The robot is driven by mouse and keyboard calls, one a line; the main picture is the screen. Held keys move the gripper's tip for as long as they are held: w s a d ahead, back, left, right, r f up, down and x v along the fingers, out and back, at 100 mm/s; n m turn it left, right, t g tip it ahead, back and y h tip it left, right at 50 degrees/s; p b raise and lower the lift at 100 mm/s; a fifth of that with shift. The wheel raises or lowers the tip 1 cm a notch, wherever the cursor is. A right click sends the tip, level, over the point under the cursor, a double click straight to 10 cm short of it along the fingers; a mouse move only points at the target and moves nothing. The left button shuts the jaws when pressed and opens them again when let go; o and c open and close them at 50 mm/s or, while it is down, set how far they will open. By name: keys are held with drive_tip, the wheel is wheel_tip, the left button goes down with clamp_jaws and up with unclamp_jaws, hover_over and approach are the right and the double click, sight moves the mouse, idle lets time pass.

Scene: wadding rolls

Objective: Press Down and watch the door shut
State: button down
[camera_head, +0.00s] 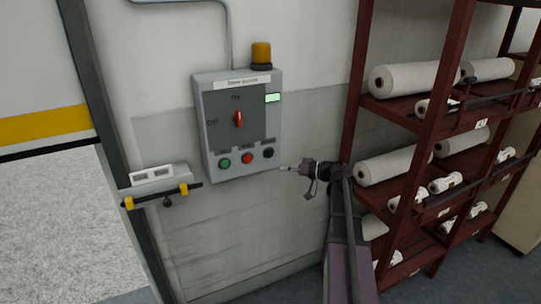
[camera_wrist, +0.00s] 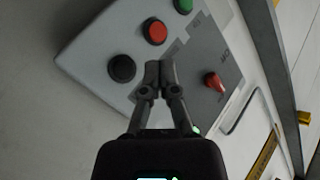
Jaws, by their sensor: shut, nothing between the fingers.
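A grey control box (camera_head: 210,125) hangs on the wall, with a red rotary switch (camera_head: 238,119) between On and Off labels. Below the switch are a green button (camera_head: 224,163), a red button (camera_head: 247,158) and a black button (camera_head: 268,152). Their labels are too small to read. My gripper (camera_head: 284,168) is shut and empty, just right of and below the black button. In the wrist view, its fingertips (camera_wrist: 158,68) point towards the box, near the black button (camera_wrist: 122,68) and red button (camera_wrist: 155,31). Contact cannot be told. Which panel is the door is unclear.
An orange beacon (camera_head: 261,55) sits on top of the box. A dark red rack (camera_head: 350,110) with white rolls (camera_head: 415,78) stands close on the right. A white speckled surface (camera_head: 60,220) and a yellow-striped panel (camera_head: 45,126) are at left.

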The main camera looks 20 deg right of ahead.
sight(269, 154)
drive_tip(key=shift+w+a, duration=0.15)
drive_tip(key=shift+w, duration=4.2)
